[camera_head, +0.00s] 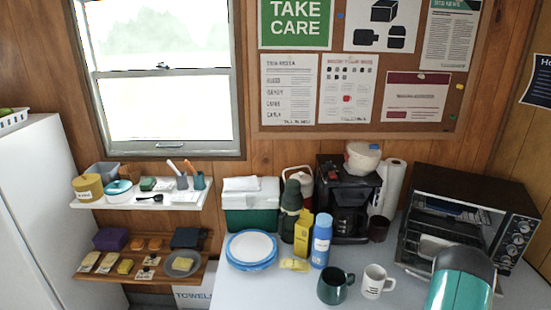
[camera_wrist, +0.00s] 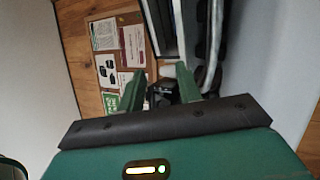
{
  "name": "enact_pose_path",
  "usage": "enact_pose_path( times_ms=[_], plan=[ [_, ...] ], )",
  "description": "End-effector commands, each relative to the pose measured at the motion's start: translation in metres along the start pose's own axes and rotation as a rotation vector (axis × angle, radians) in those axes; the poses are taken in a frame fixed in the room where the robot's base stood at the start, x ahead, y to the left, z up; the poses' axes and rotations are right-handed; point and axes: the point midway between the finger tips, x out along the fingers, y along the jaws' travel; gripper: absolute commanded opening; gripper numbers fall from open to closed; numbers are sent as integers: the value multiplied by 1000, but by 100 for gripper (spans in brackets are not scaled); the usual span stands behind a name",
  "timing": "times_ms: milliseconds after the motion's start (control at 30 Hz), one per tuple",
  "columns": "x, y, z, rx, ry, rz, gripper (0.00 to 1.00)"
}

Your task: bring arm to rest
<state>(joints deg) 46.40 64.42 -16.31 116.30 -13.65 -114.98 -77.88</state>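My gripper (camera_wrist: 160,88) shows in the wrist view. Its two green fingers stand apart with nothing held between them. Beyond the fingers, the wrist view shows the pinboard with its posters, turned on its side, and dark objects that I cannot make out clearly. In the head view the fingers are not visible. A teal and dark rounded part at the lower right of that view looks like part of my arm, in front of the toaster oven (camera_head: 513,238).
The white worktop (camera_head: 310,294) carries a dark mug (camera_head: 335,288), a white mug (camera_head: 374,281), a blue bottle (camera_head: 321,241), a coffee maker (camera_head: 348,197), a green cooler (camera_head: 251,208) and a blue-rimmed container (camera_head: 251,248). Two loaded shelves hang left, beside a white cabinet (camera_head: 38,215).

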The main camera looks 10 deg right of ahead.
Motion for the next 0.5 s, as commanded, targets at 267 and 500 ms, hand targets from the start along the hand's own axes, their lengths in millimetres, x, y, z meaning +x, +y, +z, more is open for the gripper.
enact_pose_path(
  times_ms=[267,500],
  plan=[
    [58,27,-32,135,-9,-98,35],
    [116,74,-93,371,-44,-283,35]
  ],
)
